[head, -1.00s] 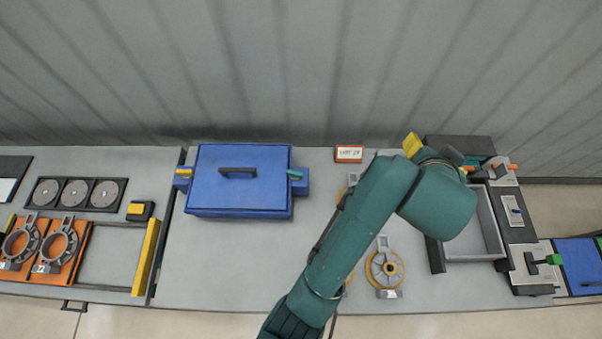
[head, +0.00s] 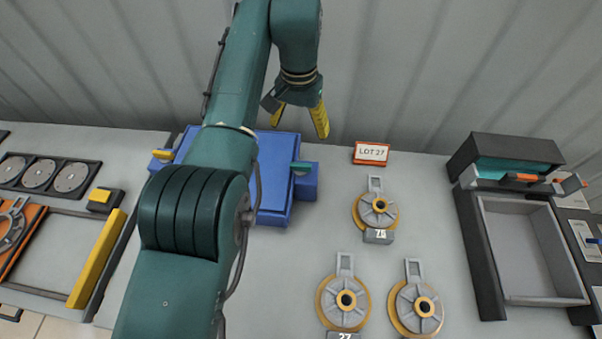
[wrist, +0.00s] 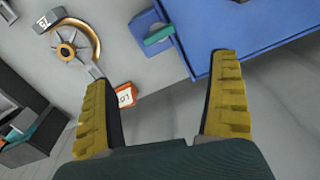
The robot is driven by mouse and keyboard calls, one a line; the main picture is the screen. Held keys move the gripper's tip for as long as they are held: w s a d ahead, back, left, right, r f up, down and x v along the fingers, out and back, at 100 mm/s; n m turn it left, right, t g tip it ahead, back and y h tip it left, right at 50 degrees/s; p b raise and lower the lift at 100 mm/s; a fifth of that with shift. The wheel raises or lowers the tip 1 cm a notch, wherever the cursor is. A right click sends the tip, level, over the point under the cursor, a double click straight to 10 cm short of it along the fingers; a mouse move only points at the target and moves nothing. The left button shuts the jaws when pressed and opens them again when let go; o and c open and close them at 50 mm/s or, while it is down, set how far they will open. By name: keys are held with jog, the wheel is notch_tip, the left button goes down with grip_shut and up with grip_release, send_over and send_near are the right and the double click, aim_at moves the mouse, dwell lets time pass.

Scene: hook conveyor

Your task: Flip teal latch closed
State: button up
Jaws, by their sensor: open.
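The teal latch (head: 302,166) sits on a blue side bracket at the right end of the blue box (head: 274,202). My gripper (head: 299,120) is open and empty, above the back right part of the box. In the wrist view, my gripper's (wrist: 160,72) yellow fingers are spread wide, with the latch beyond them, apart from both.
A yellow latch (head: 163,154) is on the box's left side. An orange-framed "LOT 27" sign (head: 371,153) stands right of the box. Several grey and yellow round parts, one being (head: 376,211), lie on the bench. A grey tray (head: 578,290) is at the right.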

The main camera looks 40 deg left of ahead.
aim_at(300, 164)
notch_tip(300, 164, down, 16)
jog(key=b, duration=0.2)
jog(key=shift+w+r+b, duration=0.1)
jog(key=shift+r+b, duration=0.05)
jog(key=shift+b, duration=0.25)
jog(key=c, duration=1.2)
jog(key=shift+n, duration=1.4)
